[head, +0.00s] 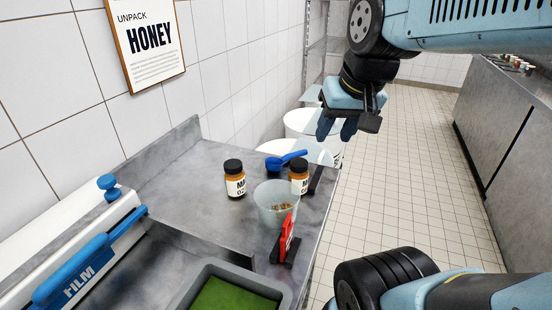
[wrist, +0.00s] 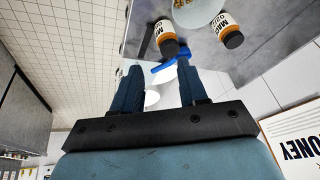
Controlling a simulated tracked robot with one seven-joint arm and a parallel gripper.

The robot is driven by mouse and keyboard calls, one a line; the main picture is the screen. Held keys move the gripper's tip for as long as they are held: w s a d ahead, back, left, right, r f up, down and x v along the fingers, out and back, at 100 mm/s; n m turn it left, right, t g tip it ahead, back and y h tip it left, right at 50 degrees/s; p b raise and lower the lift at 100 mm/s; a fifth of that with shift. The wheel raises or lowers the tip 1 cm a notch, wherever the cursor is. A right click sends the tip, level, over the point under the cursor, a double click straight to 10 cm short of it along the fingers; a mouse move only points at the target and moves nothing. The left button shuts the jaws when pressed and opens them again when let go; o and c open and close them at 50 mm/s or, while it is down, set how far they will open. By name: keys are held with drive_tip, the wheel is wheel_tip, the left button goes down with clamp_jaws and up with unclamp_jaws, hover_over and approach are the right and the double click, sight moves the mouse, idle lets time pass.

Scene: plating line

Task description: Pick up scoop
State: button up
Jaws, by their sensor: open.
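The blue scoop (head: 277,163) lies at the far end of the steel counter, behind two labelled jars, with its handle pointing right. In the wrist view the scoop (wrist: 164,69) shows between the finger tips, some way beyond them; part of it is hidden by a finger and a jar. My gripper (head: 336,130) is open and empty, raised to the right of the scoop and apart from it, beyond the counter's right edge. In the wrist view its two fingers (wrist: 159,75) stand wide apart.
Two amber jars (head: 235,180) (head: 299,176) with black lids stand in front of the scoop. A translucent cup (head: 277,208) and a red item in a dark stand (head: 286,240) are nearer. White drums (head: 312,121) stand beyond the counter (head: 190,190). The tiled floor at right is clear.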

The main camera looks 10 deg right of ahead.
drive_tip(key=w+d+f+m+g+y, duration=0.1)
drive_tip(key=w+f+m+g+y, duration=0.6)
drive_tip(key=w+m, duration=0.25)
drive_tip(key=m+t+y, duration=0.4)
drive_tip(key=m+y, duration=0.2)
drive_tip(key=m, duration=0.3)
approach(271, 167)
drive_tip(key=x, duration=0.6)
drive_tip(key=shift+w+f, duration=0.1)
drive_tip(key=shift+w, duration=0.05)
drive_tip(key=shift+c, duration=0.3)
clamp_jaws()
